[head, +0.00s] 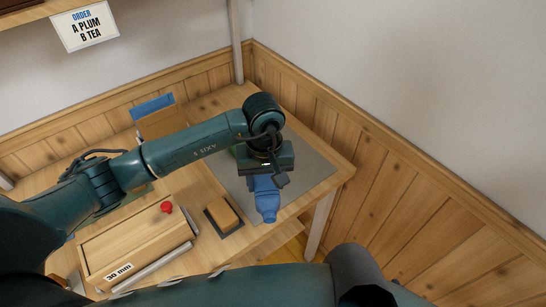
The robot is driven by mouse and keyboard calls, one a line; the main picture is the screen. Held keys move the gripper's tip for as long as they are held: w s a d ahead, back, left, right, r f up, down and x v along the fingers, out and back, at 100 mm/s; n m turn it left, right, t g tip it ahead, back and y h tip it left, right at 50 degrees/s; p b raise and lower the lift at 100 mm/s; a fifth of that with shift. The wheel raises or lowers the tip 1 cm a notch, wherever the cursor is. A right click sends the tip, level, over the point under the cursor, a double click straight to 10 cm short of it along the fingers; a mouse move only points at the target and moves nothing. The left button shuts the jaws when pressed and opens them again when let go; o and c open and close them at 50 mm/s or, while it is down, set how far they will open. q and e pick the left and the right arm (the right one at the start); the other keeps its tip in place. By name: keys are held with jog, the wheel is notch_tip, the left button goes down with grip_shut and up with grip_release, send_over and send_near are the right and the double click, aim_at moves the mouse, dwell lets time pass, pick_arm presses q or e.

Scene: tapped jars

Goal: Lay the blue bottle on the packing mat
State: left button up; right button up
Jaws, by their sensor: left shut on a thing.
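The blue bottle (267,204) is in the head view, below my left gripper (266,177). The gripper is shut on it, and the gripper body hides the bottle's far part. The bottle's narrow capped end points toward the bottom of the picture. The grey packing mat (312,175) lies on the right part of the wooden table, under and around the gripper. The bottle overlaps the mat's near part in the picture; I cannot tell whether it touches the mat. My right gripper is out of view.
A wooden box (130,240) with a red knob (166,207) stands at the left front. A tan block on a dark base (223,215) sits left of the bottle. A wooden holder with a blue top (155,112) stands at the back. The mat's right side is clear, near the table edge.

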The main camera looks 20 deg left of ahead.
pick_arm(q)
jog(key=shift+w+f, duration=0.1)
jog(key=shift+s+f, duration=0.25)
jog(key=shift+f, duration=0.55)
notch_tip(320, 180, down, 3)
jog(key=shift+w+r+b, duration=0.1)
jog(key=shift+b, duration=0.3)
notch_tip(320, 180, down, 2)
jog(key=shift+f+b, duration=0.15)
jog(key=shift+b, duration=0.45)
jog(key=shift+f, duration=0.4)
jog(key=shift+f+b, duration=0.1)
jog(key=shift+b, duration=0.2)
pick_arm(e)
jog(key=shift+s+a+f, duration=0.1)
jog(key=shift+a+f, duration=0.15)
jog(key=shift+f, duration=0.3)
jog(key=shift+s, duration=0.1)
